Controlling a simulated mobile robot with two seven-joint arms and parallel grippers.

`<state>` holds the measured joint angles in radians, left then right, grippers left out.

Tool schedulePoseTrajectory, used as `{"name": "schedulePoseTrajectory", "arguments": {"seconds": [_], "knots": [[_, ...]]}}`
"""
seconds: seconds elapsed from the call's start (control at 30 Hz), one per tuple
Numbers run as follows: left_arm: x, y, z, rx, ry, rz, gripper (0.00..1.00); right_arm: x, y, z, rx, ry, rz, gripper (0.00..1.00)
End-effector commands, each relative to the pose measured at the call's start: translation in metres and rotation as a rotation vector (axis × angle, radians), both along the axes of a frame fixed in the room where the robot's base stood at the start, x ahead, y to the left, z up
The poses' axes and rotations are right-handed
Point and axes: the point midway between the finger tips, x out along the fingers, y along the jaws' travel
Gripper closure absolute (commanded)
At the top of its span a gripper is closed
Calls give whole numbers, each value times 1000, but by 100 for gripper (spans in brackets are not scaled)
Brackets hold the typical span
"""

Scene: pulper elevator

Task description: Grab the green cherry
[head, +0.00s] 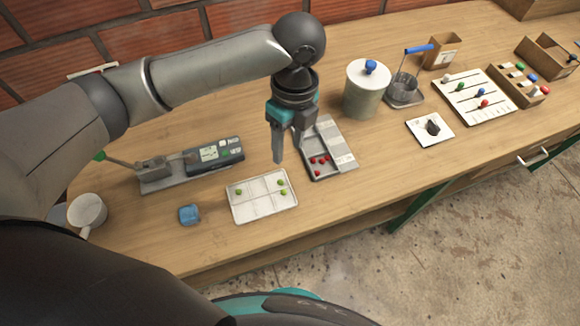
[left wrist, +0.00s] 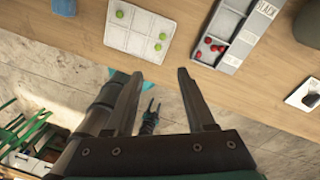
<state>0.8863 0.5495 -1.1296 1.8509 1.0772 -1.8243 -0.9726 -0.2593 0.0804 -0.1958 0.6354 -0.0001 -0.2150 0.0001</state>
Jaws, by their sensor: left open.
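Several small green cherries are in view. One (head: 239,192) lies in the left part of a white divided tray (head: 262,211), and two more (head: 281,183) lie close together at its right side. They also show in the left wrist view, the lone one (left wrist: 120,14) and the pair (left wrist: 163,36). My left gripper (head: 288,152) is open and empty, above the table behind the white tray. In the left wrist view its fingers (left wrist: 158,76) are apart with nothing between them. What looks like my right gripper (left wrist: 151,107) is small there, its two prongs apart and empty, away from the cherries.
A grey tray (head: 338,150) with several red cherries (head: 320,160) is right of the white tray. A lidded canister (head: 366,94) stands right. Table front is clear.

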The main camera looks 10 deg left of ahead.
Motion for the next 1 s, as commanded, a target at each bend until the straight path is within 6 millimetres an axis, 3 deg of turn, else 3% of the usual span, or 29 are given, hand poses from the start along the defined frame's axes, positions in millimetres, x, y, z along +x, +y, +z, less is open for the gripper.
{"name": "schedulePoseTrajectory", "arguments": {"seconds": [0.2, 0.33, 0.5, 0.77, 1.0], "knots": [[-3, 2, -34, 3, 5, 1, 45, -39, -2, -11, -5, 62, 0, 50], [-6, 4, -63, 3, 5, 1, 45, -54, -3, -18, -6, 86, 2, 50], [-8, 5, -90, 2, 3, 1, 45, -52, -2, -23, -6, 83, 4, 50], [-9, 5, -104, 1, 0, 0, 45, -34, 0, -25, -2, 51, 5, 50], [-15, 8, -137, 2, 2, 1, 45, -34, 0, -34, -2, 52, 5, 50]]}}
